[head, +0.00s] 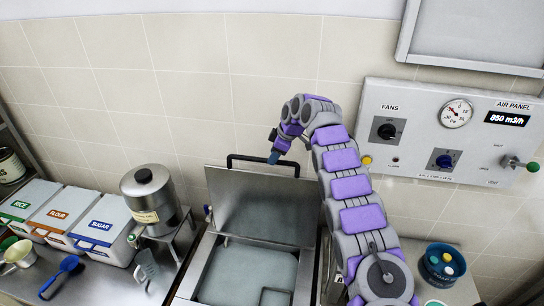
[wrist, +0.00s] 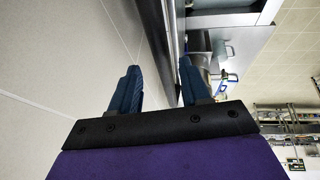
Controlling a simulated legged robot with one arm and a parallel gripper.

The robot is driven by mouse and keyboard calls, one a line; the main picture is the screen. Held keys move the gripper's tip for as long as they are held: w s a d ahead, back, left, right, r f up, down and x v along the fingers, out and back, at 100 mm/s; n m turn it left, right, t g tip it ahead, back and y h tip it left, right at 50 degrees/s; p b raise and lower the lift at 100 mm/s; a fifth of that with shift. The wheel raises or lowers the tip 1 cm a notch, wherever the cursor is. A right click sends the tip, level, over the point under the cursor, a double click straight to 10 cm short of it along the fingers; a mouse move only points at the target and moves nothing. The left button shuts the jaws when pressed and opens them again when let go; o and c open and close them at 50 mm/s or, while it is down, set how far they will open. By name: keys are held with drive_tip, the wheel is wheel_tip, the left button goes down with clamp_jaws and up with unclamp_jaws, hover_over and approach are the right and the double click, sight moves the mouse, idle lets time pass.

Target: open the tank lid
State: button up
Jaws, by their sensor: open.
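The tank lid (head: 258,205) is a grey metal panel that stands raised at the back of the tank (head: 199,268), tilted up. The tank's mouth is uncovered and its pale grey inside shows. A black bar handle (head: 245,158) runs along the lid's upper edge. My gripper (head: 274,157) is at this handle in the head view; I cannot tell whether they touch. In the wrist view my gripper (wrist: 158,84) has its two blue fingers apart. A dark, narrow edge-on band lies beyond and between them, with no clear grasp.
A steel urn (head: 148,197) and rice, flour and sugar bins (head: 98,226) stand left of the tank. A control panel (head: 445,135) is on the wall at right. A blue pot (head: 442,264) sits on the right counter. The tiled wall is close behind the lid.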

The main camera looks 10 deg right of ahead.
drive_tip(key=shift+x, duration=0.9)
drive_tip(key=shift+a+f, duration=0.15)
drive_tip(key=shift+a, duration=0.45)
drive_tip(key=shift+d, duration=0.35)
drive_tip(key=c, duration=0.7)
drive_tip(key=shift+a, duration=0.1)
clamp_jaws()
